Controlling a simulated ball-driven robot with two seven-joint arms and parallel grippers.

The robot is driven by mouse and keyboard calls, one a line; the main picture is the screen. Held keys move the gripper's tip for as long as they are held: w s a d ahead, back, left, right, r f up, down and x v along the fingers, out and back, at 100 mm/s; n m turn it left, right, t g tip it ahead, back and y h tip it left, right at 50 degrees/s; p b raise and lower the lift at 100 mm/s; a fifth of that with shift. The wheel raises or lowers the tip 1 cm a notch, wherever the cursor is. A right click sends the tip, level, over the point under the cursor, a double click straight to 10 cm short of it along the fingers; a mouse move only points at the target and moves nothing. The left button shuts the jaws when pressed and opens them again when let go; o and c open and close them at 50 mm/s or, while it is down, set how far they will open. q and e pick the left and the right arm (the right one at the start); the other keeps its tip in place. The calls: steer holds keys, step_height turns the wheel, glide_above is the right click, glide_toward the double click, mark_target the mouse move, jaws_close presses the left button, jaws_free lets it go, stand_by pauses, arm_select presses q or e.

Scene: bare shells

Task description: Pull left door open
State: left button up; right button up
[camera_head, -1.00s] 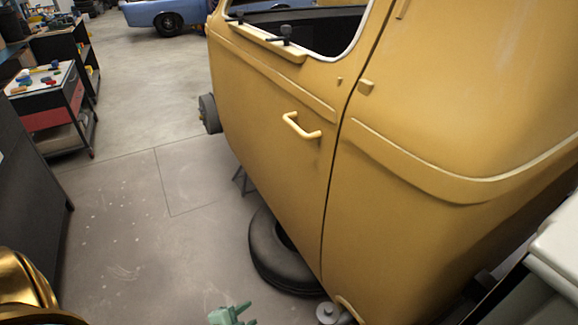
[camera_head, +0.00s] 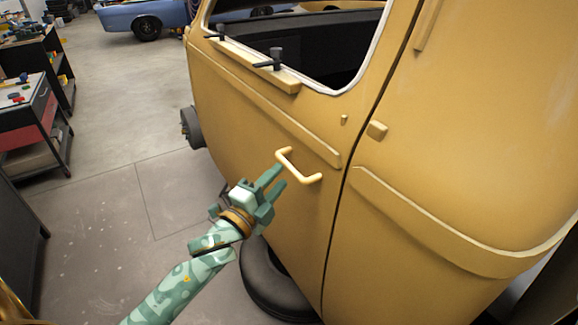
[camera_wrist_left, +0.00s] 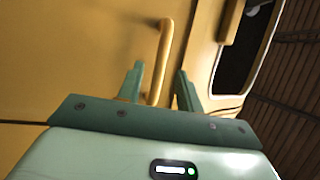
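The yellow car body's left door (camera_head: 250,130) stands closed, with a dark seam along its right edge. Its yellow bar handle (camera_head: 299,167) sticks out below the window. My left gripper (camera_head: 276,179) is at the handle's left end, fingers apart and pointing at it. In the left wrist view the handle (camera_wrist_left: 161,62) stands upright between the two open fingertips (camera_wrist_left: 160,83), its lower end reaching down between them. I cannot tell whether a finger touches it. My right gripper is not in view.
A tire (camera_head: 270,285) lies on the floor under the car. A tool cart (camera_head: 35,130) and dark cabinets stand at the left. A blue car (camera_head: 150,17) is at the back. The floor left of the door is clear.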

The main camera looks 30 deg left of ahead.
mark_target(289, 164)
arm_select(q)
steer(key=x, duration=0.5)
steer(key=shift+w, duration=0.15)
steer(key=shift+c, duration=0.4)
jaws_close()
